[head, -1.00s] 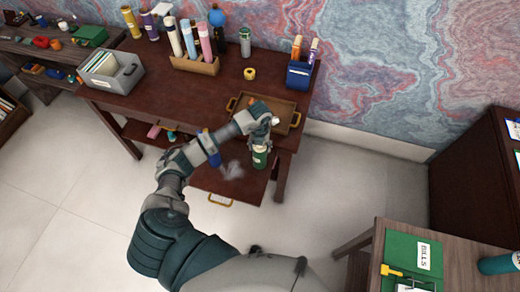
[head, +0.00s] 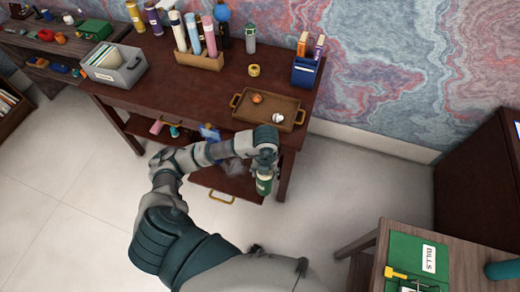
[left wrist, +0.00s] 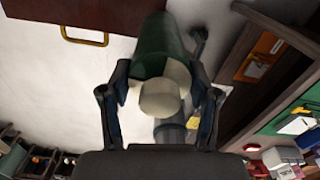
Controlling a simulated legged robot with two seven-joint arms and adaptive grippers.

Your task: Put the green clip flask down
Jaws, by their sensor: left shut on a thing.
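The green clip flask (head: 264,186) is dark green with a pale label. It hangs from my left gripper (head: 265,168), off the front edge of the leather desk (head: 190,100) and beside the pulled-out drawer (head: 240,187). In the left wrist view the flask's green body (left wrist: 158,42) and pale round cap (left wrist: 160,98) sit between the two fingers of my left gripper (left wrist: 160,76), which are shut on it. The flask touches no surface that I can make out. My right gripper is not in view.
A brown tray (head: 270,106) with brass handles holds a small orange thing (head: 257,98) and a whitish thing (head: 278,117). A blue holder (head: 304,71), yellow tape roll (head: 253,70), tube rack (head: 199,61) and grey file box (head: 113,68) stand on the desk. Its middle is clear.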

